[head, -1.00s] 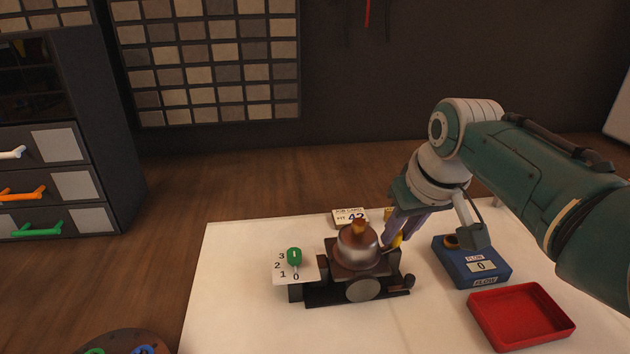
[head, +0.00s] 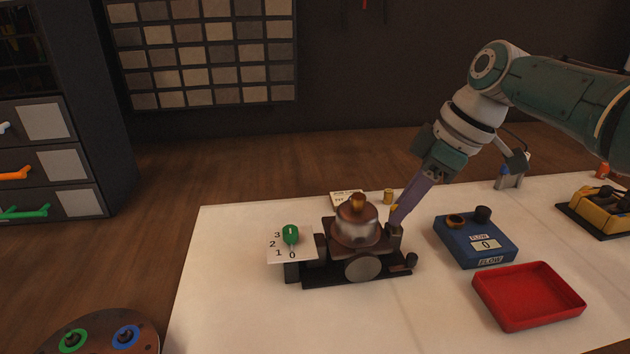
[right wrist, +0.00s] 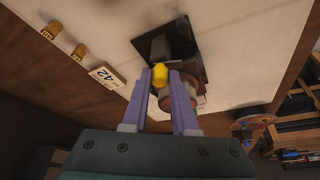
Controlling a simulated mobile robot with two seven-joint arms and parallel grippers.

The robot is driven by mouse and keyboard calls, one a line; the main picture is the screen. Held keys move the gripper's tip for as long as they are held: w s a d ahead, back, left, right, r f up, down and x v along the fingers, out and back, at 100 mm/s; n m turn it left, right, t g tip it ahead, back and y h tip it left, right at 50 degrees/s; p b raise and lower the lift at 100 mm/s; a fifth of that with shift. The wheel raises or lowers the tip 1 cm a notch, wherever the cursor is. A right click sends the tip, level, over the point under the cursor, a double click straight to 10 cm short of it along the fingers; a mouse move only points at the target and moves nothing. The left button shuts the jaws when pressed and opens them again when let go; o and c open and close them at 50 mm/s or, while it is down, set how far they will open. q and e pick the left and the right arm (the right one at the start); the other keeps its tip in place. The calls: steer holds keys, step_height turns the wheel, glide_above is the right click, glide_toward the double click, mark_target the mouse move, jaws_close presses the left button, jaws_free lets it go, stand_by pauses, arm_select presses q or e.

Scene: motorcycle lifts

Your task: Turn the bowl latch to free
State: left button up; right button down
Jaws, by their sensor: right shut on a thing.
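The carburetor (head: 355,232) stands on the white bench top, with a brown and silver dome and a round silver disc at its front. A small yellow latch (right wrist: 160,76) shows at the fingertips in the right wrist view; in the head view only a bit of yellow (head: 394,209) shows beside the purple fingers. My right gripper (head: 397,218) is shut on the yellow latch at the right side of the carburetor, its fingers slanting down from the upper right. The fingers largely hide the latch in the head view. My left gripper is not in view.
A white dial plate (head: 283,245) with a green knob adjoins the carburetor's left. A blue flow box (head: 470,247) and an empty red tray (head: 525,310) stand to the right. A job card (head: 345,198) and a small yellow cylinder (head: 388,196) lie behind. The front left bench is clear.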

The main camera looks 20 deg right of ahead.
steer(key=n+b, duration=0.2)
steer(key=shift+f+g+y+b, duration=0.25)
steer(key=shift+g+y+b, duration=0.05)
steer(key=shift+b, duration=0.05)
steer(key=shift+w+r+n+g+b, duration=0.15)
steer(key=shift+n+g+b, duration=0.15)
steer(key=shift+n+b, duration=0.5)
steer(key=c, duration=1)
jaws_free()
steer(key=shift+r, duration=0.1)
steer(key=v, duration=1)
steer(key=shift+d, duration=0.15)
